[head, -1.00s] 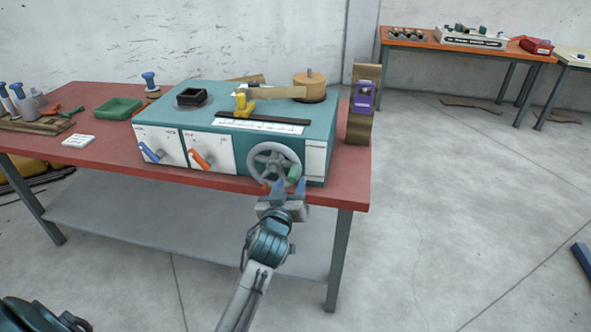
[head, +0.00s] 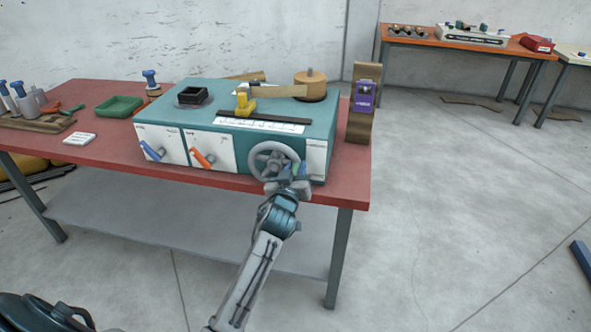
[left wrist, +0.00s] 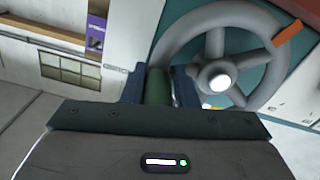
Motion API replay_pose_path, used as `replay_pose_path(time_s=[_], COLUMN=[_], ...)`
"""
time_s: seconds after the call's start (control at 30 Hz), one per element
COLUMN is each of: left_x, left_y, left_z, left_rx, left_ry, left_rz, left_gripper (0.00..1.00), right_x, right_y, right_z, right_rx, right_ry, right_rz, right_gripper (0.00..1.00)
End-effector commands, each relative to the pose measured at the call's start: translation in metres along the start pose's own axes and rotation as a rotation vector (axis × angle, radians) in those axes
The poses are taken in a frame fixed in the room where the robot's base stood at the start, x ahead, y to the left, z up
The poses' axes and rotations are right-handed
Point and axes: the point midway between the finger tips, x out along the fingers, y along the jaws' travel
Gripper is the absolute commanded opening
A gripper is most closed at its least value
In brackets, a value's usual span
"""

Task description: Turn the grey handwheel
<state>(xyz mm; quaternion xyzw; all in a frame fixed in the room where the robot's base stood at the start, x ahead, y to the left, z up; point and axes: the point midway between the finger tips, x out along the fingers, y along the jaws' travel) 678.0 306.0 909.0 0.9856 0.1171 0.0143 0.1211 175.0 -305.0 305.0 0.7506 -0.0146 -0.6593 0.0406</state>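The grey handwheel (head: 254,161) is on the front of the teal winder (head: 240,98), near its right end. It has spokes and a green crank handle (left wrist: 157,87), which sits at the wheel's right side in the head view. My left gripper (head: 295,170) is at this handle. In the left wrist view its two fingers (left wrist: 159,88) lie on either side of the handle and appear closed against it. The wheel's grey rim (left wrist: 180,30) and light hub also show there. In the head view the gripper hides the wheel's lower right part. My right gripper is out of view.
Blue (head: 152,151) and orange (head: 202,158) levers are on the winder's front, left of the wheel. A purple device on a wooden post (head: 361,101) stands at the right end of the red table (head: 100,164).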

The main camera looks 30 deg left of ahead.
Motion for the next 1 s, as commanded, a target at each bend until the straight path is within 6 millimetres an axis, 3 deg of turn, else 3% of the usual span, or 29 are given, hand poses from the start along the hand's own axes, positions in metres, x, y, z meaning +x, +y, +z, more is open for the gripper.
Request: replay_pose_path(time_s=[0.4, 1.0], left_x=[0.000, 0.000], left_y=[0.001, -0.008], left_z=[-0.002, -0.034], left_rx=[-0.054, -0.540], left_ry=[0.001, 0.001], left_rz=[0.003, 0.004], left_gripper=[0.00, 0.00], right_x=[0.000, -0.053], right_y=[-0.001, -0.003], right_z=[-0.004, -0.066], right_rx=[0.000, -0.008], right_ry=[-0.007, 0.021], right_rz=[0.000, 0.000], right_gripper=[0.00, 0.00])
